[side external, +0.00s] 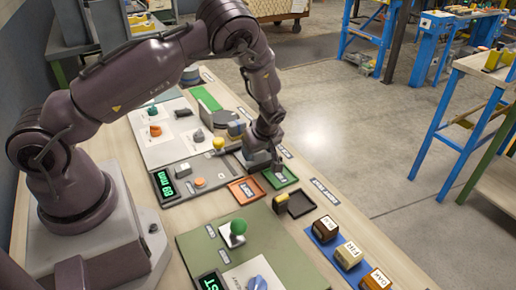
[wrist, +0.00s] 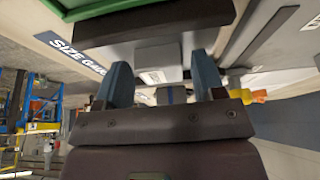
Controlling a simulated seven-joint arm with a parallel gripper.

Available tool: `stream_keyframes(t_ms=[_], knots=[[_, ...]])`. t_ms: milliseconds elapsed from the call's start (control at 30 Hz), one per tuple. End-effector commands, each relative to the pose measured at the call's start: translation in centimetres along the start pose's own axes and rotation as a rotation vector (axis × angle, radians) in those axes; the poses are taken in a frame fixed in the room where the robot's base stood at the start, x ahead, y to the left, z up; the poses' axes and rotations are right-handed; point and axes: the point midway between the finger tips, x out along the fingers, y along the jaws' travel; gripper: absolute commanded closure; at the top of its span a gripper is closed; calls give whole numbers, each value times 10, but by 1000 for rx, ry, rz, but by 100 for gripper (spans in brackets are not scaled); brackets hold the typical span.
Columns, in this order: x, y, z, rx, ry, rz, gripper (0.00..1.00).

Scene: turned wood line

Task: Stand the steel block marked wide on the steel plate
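A pale grey block (wrist: 158,58) with a small label, too small to read, sits between the two fingers of my gripper (wrist: 165,82) in the wrist view. I cannot tell whether the fingers press on its sides. A wide dark slab (wrist: 150,27) lies just beyond the fingertips, against the grey block; I cannot tell whether the two are one piece. In the side view my gripper (side external: 263,150) is low over the bench, beside the green tray, and its fingers are mostly hidden. I cannot make out the word "wide" or surely identify the steel plate.
A green tray (side external: 290,182), an orange tray (side external: 257,194) and a dark tray (side external: 309,210) stand close by. A grey panel has a green-digit display (side external: 165,183). Labelled wooden blocks (side external: 349,254) stand on a blue strip at the front. A green knob (side external: 238,226) rises nearby.

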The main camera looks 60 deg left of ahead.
Motion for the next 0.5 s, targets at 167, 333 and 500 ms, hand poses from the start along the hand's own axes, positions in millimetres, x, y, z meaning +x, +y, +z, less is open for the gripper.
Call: stream_keyframes(t_ms=[167,333,500], knots=[[0,0,0,0,0,0,30],[-2,0,-1,0,0,0,30],[-24,1,-1,0,1,3,30]])
